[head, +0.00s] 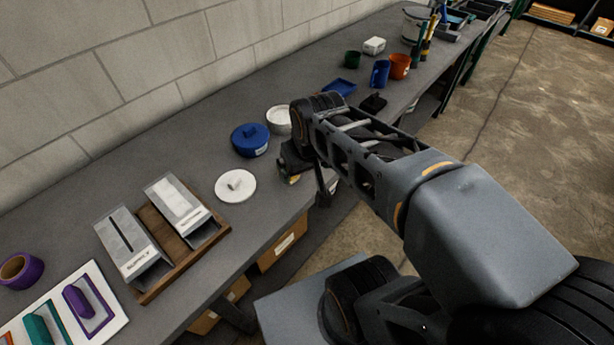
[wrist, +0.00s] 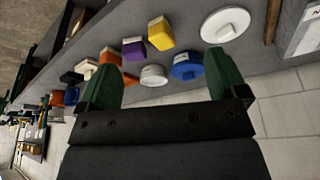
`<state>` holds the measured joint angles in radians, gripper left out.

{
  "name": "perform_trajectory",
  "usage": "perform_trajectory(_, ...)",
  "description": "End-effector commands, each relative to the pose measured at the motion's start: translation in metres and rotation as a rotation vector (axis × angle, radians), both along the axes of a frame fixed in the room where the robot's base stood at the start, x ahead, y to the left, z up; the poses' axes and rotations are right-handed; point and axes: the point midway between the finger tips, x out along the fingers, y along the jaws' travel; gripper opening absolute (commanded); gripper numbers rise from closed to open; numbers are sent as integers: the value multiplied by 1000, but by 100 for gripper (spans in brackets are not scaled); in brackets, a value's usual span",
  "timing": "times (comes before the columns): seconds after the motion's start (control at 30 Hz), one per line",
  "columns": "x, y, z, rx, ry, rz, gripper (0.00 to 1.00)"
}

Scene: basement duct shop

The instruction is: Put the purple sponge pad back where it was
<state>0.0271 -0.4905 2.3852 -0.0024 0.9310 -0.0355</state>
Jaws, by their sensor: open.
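A purple block with a pale face (wrist: 133,49), which looks like the purple sponge pad, stands on the bench in the wrist view, between an orange block (wrist: 110,57) and a yellow block (wrist: 160,34). My gripper (wrist: 162,62) is open and empty, its green fingers spread wide, with a white round container (wrist: 153,75) seen between them. In the head view my arm hides the purple block. A white board (head: 116,322) at lower left bears a teal piece (head: 38,329) and a purple piece (head: 77,301) inside a purple outline.
A blue lidded pot (head: 250,140) and a white round lid (head: 235,186) lie left of my gripper. A wooden tray (head: 152,292) holds two grey boxes. A purple ring (head: 20,270) lies at far left. Blue and orange cups (head: 399,66) stand farther back. A wall borders the bench.

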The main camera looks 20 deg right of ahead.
Motion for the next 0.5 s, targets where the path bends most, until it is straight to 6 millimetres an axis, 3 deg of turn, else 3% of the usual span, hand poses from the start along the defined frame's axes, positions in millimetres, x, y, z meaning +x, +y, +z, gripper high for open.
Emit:
perform_trajectory(0.2, -25, 7, -8, 9, -43, -2, 91)
perform_trajectory(0.5, -28, 8, -9, 11, -46, -2, 91)
